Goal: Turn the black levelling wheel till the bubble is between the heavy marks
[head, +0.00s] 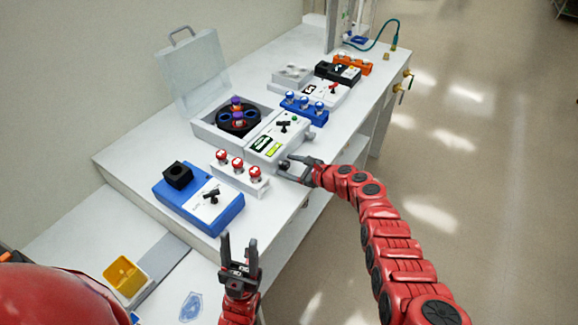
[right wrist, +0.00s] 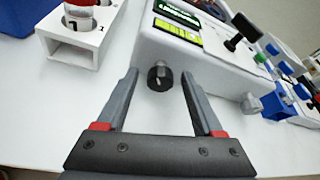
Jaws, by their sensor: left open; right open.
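The black levelling wheel (right wrist: 159,77) is on the front face of a white centrifuge unit (head: 257,158). In the right wrist view it appears between the fingertips of my right gripper (head: 285,169), which is open; neither finger visibly touches it. In the head view that gripper covers the wheel. A yellow-green level vial (right wrist: 178,31) with dark marks lies on the unit's top panel, and it also shows in the head view (head: 273,149). The bubble's place between the marks is too small to tell. My left gripper (head: 238,242) is open and empty, in front of the bench's near edge.
A white rack of red-capped tubes (head: 239,177) stands left of the unit, and a blue box (head: 196,205) beyond it. A blue rack (head: 304,112) stands on the other side. A grey knob (right wrist: 251,103) sits right of the wheel. The clear lid (head: 192,72) is raised.

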